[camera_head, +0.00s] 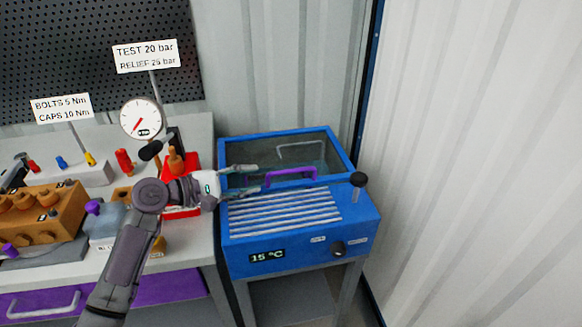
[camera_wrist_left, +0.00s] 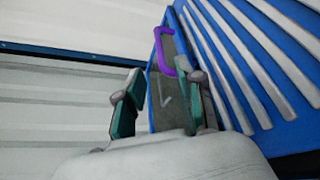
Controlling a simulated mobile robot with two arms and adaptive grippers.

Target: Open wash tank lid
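The wash tank (camera_head: 300,255) is a blue box with a ribbed top and a 15 °C display. Its blue-framed glass lid (camera_head: 325,140) lies down over the back of the tank. A purple handle (camera_head: 290,173) is on the lid's front edge. My left gripper (camera_head: 256,179) is open above the left part of the tank, its fingers pointing right toward the handle. In the left wrist view, the purple handle (camera_wrist_left: 162,55) is ahead of my left gripper (camera_wrist_left: 165,88), with nothing between the fingers. My right gripper is out of view.
A dark knob on a stem (camera_head: 358,182) stands at the tank's right side. A workbench at left carries a pressure gauge (camera_head: 141,119), a red bin (camera_head: 192,205) and an orange pump block (camera_head: 40,215). A corrugated wall (camera_head: 470,150) is close at right.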

